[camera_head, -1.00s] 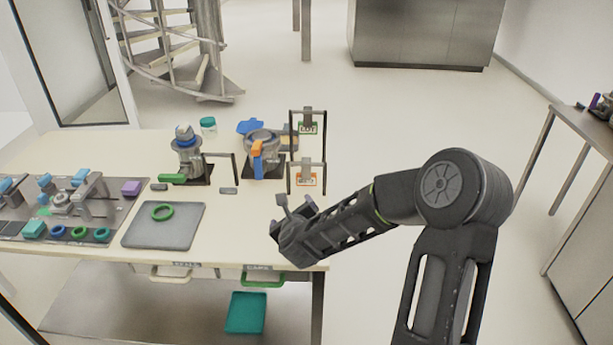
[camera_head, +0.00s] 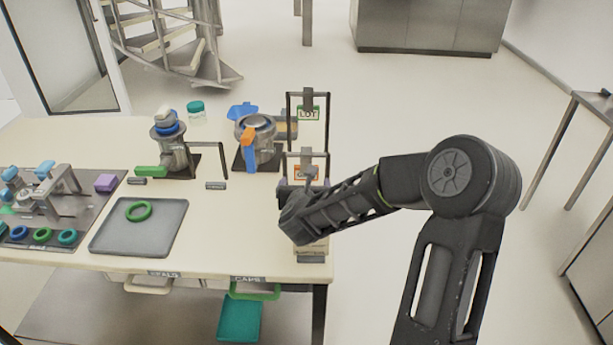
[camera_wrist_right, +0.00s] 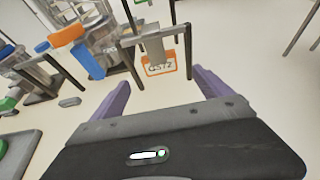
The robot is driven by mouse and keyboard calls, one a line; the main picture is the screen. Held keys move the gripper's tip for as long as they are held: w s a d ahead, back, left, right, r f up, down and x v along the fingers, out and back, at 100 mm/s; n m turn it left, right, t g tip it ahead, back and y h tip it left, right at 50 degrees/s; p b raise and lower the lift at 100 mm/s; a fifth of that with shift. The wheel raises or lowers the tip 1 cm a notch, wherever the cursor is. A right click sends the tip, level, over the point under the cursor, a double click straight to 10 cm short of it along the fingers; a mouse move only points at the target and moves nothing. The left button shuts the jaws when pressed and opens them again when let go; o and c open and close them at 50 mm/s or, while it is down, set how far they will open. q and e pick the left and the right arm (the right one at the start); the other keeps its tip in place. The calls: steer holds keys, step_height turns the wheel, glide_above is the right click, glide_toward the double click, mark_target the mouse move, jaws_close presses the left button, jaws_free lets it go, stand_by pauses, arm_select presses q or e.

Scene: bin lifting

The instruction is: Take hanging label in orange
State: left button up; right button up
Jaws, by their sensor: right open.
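The orange-bordered hanging label (camera_head: 305,173) hangs from a grey clip on a small black frame at the table's right side. In the right wrist view the orange label (camera_wrist_right: 160,68) shows its printed text and hangs in line with the space between my fingers. My right gripper (camera_head: 303,188) is in front of this label and partly covers it in the head view. In the wrist view my right gripper (camera_wrist_right: 163,92) has its two purple fingers spread, with nothing between them. A gap seems to remain between fingertips and label. My left gripper is not in view.
A green-bordered label (camera_head: 308,113) hangs on a taller black frame (camera_head: 289,108) behind. A grey tray (camera_head: 140,235) with a green ring lies further left.

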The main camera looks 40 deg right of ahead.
mark_target(306, 165)
steer(key=shift+w+d+f+b, duration=0.2)
steer(key=shift+f+b, duration=0.1)
steer(key=shift+f, duration=0.35)
steer(key=shift+r, duration=0.1)
steer(key=shift+p+x, duration=0.35)
steer(key=shift+x, duration=0.95)
steer(key=shift+w+d, duration=0.15)
steer(key=shift+w, duration=0.05)
steer(key=p+x, duration=0.2)
steer(key=x, duration=0.2)
steer(key=shift+w+d, duration=0.25)
